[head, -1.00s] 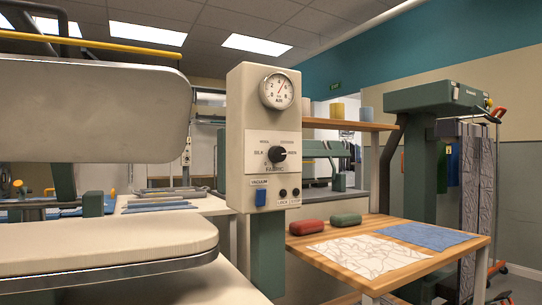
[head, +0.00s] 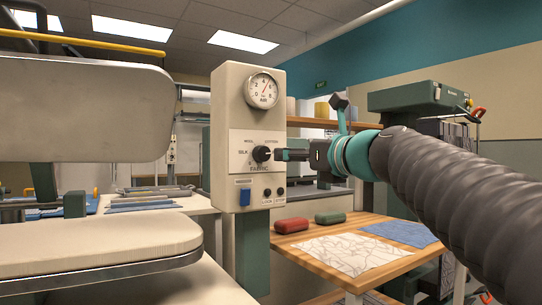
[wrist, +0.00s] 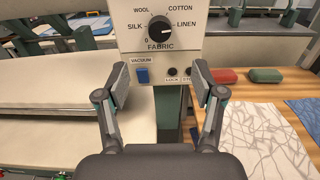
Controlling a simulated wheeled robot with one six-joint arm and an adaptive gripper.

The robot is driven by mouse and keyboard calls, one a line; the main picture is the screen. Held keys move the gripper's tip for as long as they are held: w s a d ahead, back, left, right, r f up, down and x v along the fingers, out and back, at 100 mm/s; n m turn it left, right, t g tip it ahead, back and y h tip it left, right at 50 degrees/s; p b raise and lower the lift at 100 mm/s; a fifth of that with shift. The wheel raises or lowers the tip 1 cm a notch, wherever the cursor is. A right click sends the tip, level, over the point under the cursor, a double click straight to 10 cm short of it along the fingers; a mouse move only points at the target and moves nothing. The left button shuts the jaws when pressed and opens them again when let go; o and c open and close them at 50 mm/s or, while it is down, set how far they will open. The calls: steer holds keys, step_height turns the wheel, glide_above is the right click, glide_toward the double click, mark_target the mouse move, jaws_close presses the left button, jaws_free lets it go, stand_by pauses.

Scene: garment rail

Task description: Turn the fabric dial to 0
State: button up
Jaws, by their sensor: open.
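The black fabric dial (head: 262,154) is on the white panel of the cream control box (head: 228,95). In the wrist view the dial (wrist: 160,29) has labels 0, silk, wool, cotton and linen around it, and its white mark points right, near linen. My gripper (head: 281,154) has come in from the right in the head view, with its fingertips close to the dial. In the wrist view my gripper (wrist: 160,78) is open and empty, its fingers spread below the dial in the picture. I cannot tell whether a fingertip touches it.
A round gauge (head: 262,90) sits above the dial. A blue vacuum switch (head: 246,196) and small black buttons are below it. A padded press (head: 90,110) stands left. A wooden table (head: 300,256) with red and green blocks and cloths lies below my arm.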

mark_target(265, 154)
steer(key=p+x, duration=0.1)
steer(key=x, duration=1.2)
steer(key=shift+p, duration=0.35)
steer(key=c, duration=1.1)
